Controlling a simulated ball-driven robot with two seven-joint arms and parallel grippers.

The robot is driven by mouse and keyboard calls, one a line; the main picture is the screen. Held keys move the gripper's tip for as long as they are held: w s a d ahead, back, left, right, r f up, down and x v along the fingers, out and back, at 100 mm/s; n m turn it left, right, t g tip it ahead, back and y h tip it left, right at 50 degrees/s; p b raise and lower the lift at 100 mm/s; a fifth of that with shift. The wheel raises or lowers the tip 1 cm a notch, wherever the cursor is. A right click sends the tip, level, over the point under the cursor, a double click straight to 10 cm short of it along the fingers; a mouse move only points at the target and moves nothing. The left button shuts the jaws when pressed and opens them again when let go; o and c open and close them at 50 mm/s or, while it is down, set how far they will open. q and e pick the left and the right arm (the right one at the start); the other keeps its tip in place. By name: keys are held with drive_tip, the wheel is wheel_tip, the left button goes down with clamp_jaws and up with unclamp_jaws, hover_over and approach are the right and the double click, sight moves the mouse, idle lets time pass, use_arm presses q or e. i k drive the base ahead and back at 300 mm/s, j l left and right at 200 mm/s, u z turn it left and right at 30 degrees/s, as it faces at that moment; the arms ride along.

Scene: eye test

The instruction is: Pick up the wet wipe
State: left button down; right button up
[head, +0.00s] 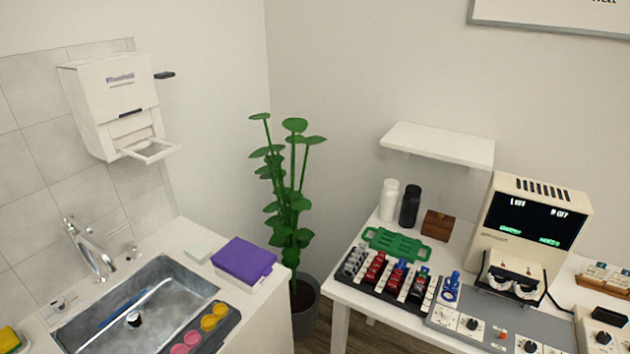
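A small pale, flat, squarish piece (201,251), which looks like a folded wipe, lies on the white counter between the sink and a purple box. I cannot tell for sure that it is the wet wipe. The purple box (244,259) has a closed-looking lid and sits at the counter's right edge, just right of the pale piece. Neither of my grippers shows in the head view.
A metal sink (200,288) with a faucet (92,250) is set in the counter. A dark tray (228,324) with pink and yellow round pots lies at its front right. A potted plant (293,190) stands between counter and right table (345,296), which is crowded with instruments.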

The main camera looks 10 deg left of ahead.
sight(197, 253)
drive_tip(key=z, duration=1.6)
drive_tip(key=u, duration=2.7)
drive_tip(key=i+u, duration=0.2)
drive_tip(key=u, duration=0.15)
drive_tip(key=i+u, duration=0.3)
drive_tip(key=i+l+u, duration=0.1)
drive_tip(key=u, duration=0.25)
